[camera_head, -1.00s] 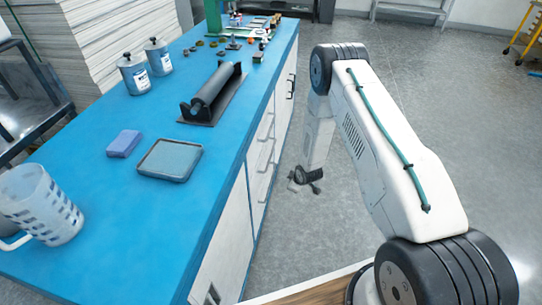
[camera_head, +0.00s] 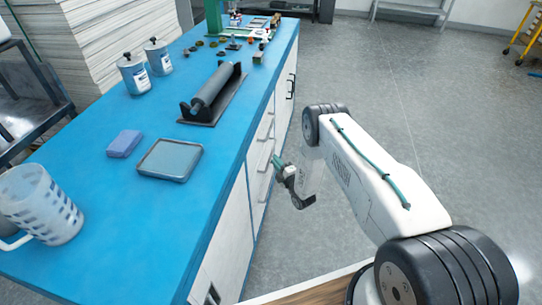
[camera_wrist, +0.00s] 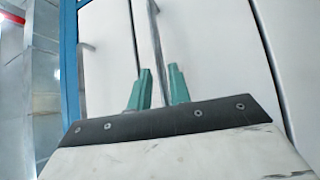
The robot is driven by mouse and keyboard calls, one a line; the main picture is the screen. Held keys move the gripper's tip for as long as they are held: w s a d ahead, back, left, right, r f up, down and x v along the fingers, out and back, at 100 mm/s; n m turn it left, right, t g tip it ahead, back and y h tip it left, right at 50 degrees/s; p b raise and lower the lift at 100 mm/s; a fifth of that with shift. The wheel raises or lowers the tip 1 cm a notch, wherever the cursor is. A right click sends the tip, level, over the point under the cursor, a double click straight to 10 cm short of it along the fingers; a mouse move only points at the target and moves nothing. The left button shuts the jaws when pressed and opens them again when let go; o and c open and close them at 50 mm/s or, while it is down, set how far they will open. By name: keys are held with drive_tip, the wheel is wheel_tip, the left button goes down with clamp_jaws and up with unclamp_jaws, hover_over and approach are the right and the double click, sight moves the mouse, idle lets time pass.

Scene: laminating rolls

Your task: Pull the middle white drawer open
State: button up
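The white cabinet front under the blue counter carries white drawers with slim bar handles. The middle white drawer (camera_wrist: 185,35) appears shut, and its grey handle (camera_wrist: 156,45) runs upward through the wrist view. My gripper (camera_wrist: 162,80) has two green fingers standing apart, one on each side of the handle's line. The handle passes between them, and I cannot tell whether either finger touches it. In the head view my gripper (camera_head: 277,163) is at the drawer fronts, and it partly hides the middle handle.
The blue counter (camera_head: 110,205) bears a jug (camera_head: 40,205), a tray (camera_head: 170,160), a sponge (camera_head: 124,144), a roller (camera_head: 213,90) and two cans (camera_head: 133,74). Another drawer handle (camera_wrist: 84,80) is left in the wrist view. Grey floor (camera_head: 400,120) lies open to the right.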

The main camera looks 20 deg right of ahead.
sight(271, 154)
drive_tip(key=shift+x, duration=2.4)
clamp_jaws()
drive_tip(key=shift+f, duration=0.1)
